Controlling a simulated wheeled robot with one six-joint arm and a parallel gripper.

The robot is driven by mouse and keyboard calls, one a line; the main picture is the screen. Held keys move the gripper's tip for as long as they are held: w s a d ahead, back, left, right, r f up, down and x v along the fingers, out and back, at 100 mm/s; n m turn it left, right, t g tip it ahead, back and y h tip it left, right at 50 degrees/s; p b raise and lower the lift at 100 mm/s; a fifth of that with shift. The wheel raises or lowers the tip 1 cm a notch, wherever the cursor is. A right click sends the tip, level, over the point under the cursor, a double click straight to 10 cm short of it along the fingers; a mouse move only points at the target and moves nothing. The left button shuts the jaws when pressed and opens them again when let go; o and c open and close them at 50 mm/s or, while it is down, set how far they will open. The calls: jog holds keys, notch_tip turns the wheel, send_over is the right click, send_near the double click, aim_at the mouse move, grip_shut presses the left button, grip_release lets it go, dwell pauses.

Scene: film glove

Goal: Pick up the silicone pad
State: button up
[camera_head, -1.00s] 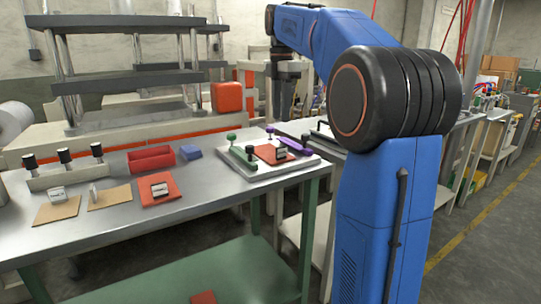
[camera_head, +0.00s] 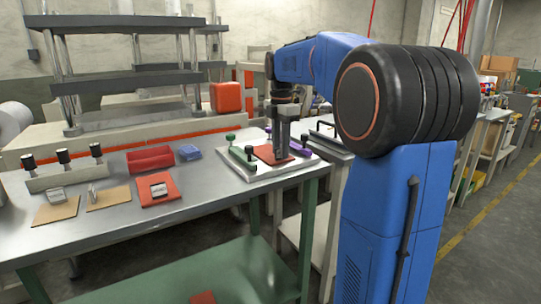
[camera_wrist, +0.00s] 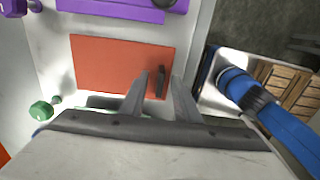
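A flat orange-red pad (camera_head: 268,153) lies on the white fixture plate (camera_head: 266,171) at the right end of the bench. It also shows in the wrist view (camera_wrist: 105,70). My gripper (camera_head: 280,155) points down over this pad's right part. In the wrist view my gripper (camera_wrist: 161,77) has its fingers apart, with a small dark upright piece (camera_wrist: 160,83) between them. A gap shows beside the piece. I cannot tell whether the fingertips touch the pad. A second orange-red pad (camera_head: 171,198) lies on the bench further left, with a small metal piece on it.
A green clamp knob (camera_wrist: 41,110) and a purple bar (camera_wrist: 115,11) flank the pad on the fixture. A red bin (camera_head: 151,160), a blue box (camera_head: 189,153) and brown cards (camera_head: 57,213) are on the bench.

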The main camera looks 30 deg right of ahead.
jog(key=shift+f, duration=0.3)
grip_shut()
